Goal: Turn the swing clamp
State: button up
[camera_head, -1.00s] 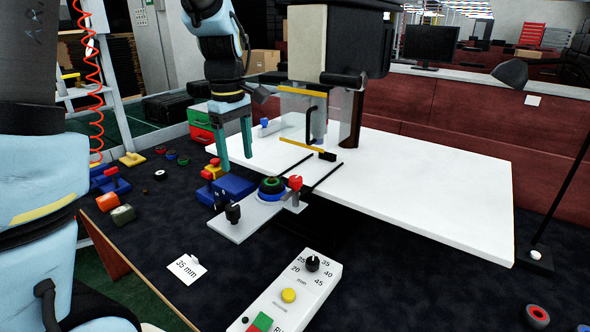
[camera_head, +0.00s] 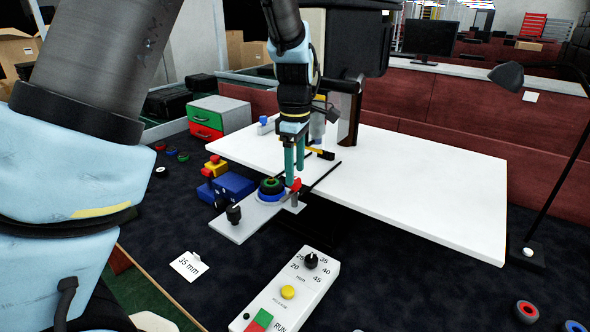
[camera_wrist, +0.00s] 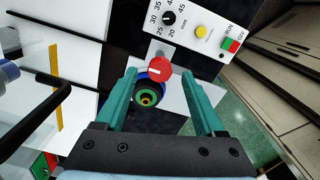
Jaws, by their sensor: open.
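The swing clamp has a red knob (camera_head: 296,184) on a short post at the right edge of a grey plate (camera_head: 238,222). Beside it a stack of green and black rings (camera_head: 270,185) sits on a blue round seat. My gripper (camera_head: 294,170) points down just above and beside the red knob, its teal fingers partly covering it. In the wrist view the fingers are open and apart, and the red knob (camera_wrist: 158,66) shows between their tips (camera_wrist: 158,74). The ring stack (camera_wrist: 148,94) also lies between the fingers there. Whether a finger touches the knob cannot be told.
A control box (camera_head: 290,288) with a dial and buttons lies in front. A black knob (camera_head: 234,214) stands on the plate's left end. A white tabletop (camera_head: 420,190) extends right. A lamp (camera_head: 507,76) stands far right.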

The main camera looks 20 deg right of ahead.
jog(key=shift+f, duration=1.1)
grip_shut()
